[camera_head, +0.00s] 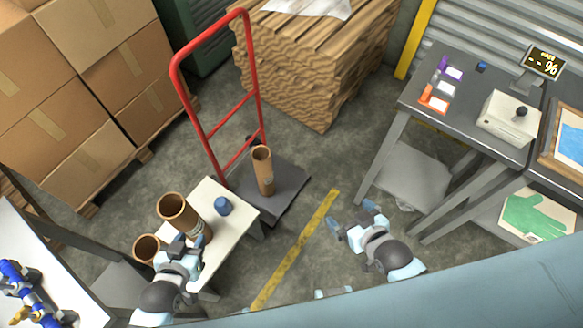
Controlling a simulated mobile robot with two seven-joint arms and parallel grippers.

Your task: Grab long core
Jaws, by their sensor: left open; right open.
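Three brown cardboard cores are in the head view. A tall, wide core (178,213) with a label low on its side stands on the white table. A wider-looking, shorter core (147,247) is beside it at the lower left, partly hidden by my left arm. A slim, tall core (263,172) stands upright on the platform of the red hand truck. My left gripper (187,242) is open at the near side of the tall, wide core; whether they touch is unclear. My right gripper (352,215) is open and empty above the floor.
A blue cylinder (222,206) stands on the white table (236,195). The red hand truck (211,131) is behind it. Stacked boxes (75,80) stand at left, and a grey workbench (440,115) with a scale display (543,63) at right. Floor around the yellow line (300,242) is clear.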

